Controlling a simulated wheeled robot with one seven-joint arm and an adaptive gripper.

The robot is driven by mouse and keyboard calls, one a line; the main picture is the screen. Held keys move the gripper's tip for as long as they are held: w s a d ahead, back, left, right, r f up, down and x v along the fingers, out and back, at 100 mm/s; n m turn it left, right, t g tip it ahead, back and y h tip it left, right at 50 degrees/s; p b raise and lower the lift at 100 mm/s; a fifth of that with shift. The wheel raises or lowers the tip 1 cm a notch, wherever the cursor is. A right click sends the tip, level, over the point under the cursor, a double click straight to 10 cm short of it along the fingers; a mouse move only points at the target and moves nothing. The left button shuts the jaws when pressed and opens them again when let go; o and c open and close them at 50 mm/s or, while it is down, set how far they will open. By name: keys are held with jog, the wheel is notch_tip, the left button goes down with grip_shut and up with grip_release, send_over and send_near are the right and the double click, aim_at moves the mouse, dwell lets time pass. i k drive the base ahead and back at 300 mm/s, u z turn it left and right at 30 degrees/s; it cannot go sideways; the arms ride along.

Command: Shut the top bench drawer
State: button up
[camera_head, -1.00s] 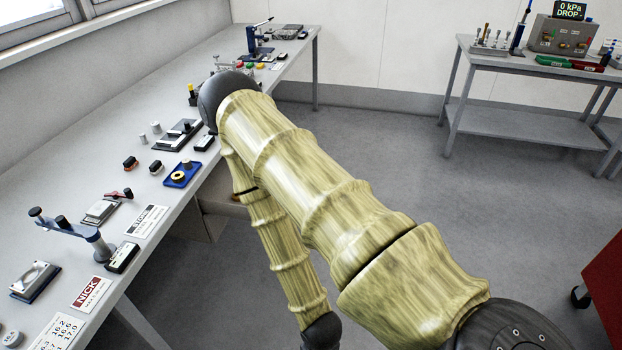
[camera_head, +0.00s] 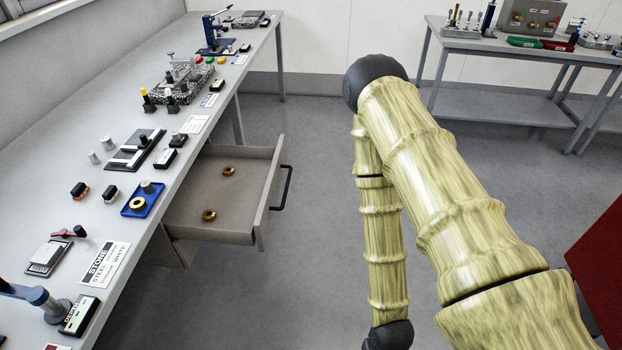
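The top bench drawer (camera_head: 225,231) stands pulled out from under the grey workbench (camera_head: 62,148). Its front panel faces right and carries a dark bar handle (camera_head: 286,188). Two small brass-coloured rings (camera_head: 229,171) lie inside it, one toward the back and one nearer. My arm, with a yellow-green bamboo-like skin, is to the right of the drawer, apart from the handle. My gripper is out of the picture, below the lower edge or hidden by the arm.
The bench top holds a blue tray (camera_head: 142,199) with a ring, signs, gauges and blocks. A second table (camera_head: 480,40) stands at the back right. A red cabinet (camera_head: 603,262) is at the right edge. The floor between the drawer and my arm is clear.

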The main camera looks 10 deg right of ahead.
aim_at(244, 202)
jog(key=z, duration=0.15)
jog(key=i, duration=0.5)
jog(key=z, duration=0.2)
jog(key=k, duration=0.3)
jog(key=u, duration=0.75)
jog(key=i, duration=1.15)
jog(key=z, duration=0.5)
